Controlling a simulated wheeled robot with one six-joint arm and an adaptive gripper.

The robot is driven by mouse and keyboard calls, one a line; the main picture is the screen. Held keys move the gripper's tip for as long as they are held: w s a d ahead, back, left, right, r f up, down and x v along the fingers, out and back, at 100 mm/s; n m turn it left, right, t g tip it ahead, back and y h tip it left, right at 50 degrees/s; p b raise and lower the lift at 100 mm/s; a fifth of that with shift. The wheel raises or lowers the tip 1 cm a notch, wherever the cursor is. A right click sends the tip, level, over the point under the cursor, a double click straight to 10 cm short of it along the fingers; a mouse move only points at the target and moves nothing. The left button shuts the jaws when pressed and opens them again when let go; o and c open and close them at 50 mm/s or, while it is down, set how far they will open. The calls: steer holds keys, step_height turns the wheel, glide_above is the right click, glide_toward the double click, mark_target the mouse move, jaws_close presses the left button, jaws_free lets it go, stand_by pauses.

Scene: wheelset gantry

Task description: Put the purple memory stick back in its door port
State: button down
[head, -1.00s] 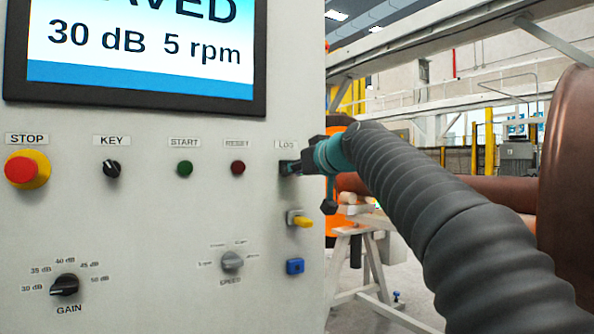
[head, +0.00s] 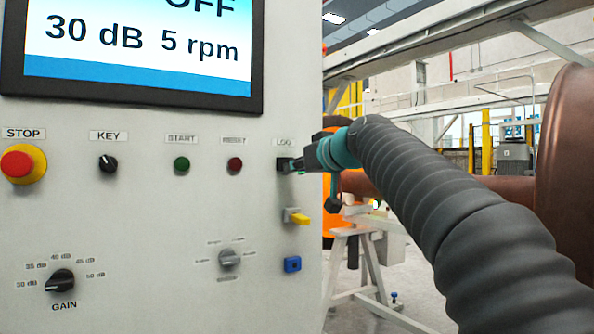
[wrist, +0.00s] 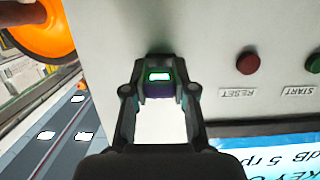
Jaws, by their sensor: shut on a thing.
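The door port (head: 284,165) is a dark socket under the LOG label, near the right edge of the pale cabinet door in the head view. My gripper (head: 302,162) reaches it from the right, with its fingertips at the socket. In the wrist view my gripper (wrist: 160,86) is shut on the purple memory stick (wrist: 159,92), a small dark purple piece between the fingertips. A bright patch with a green rim shows just above it. The fingers hide much of the stick and the port, so I cannot tell how deep it sits.
The cabinet door (head: 130,225) carries a red stop button (head: 17,164), a KEY switch (head: 108,164), green and dark red buttons, dials and a screen (head: 140,50). A yellow plug (head: 297,217) and a blue part (head: 292,264) sit below the port. A brown wheel (head: 570,185) stands at right.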

steer(key=shift+s+d+f+b, duration=0.1)
steer(key=shift+s+d+b, duration=0.65)
steer(key=shift+s, duration=0.3)
stand_by(0.9)
steer(key=s+d+f+m+g+y+b, duration=0.1)
steer(key=d+f+m+b, duration=0.1)
steer(key=f, duration=0.9)
steer(key=s+d+f+m+g+y+b, duration=0.1)
steer(key=f+m+b, duration=0.3)
steer(key=f, duration=0.8)
steer(key=shift+d+m+b, duration=0.4)
steer(key=shift+d+b, duration=0.05)
steer(key=shift+b, duration=0.2)
steer(key=shift+s+f, duration=0.1)
steer(key=shift+b, duration=0.4)
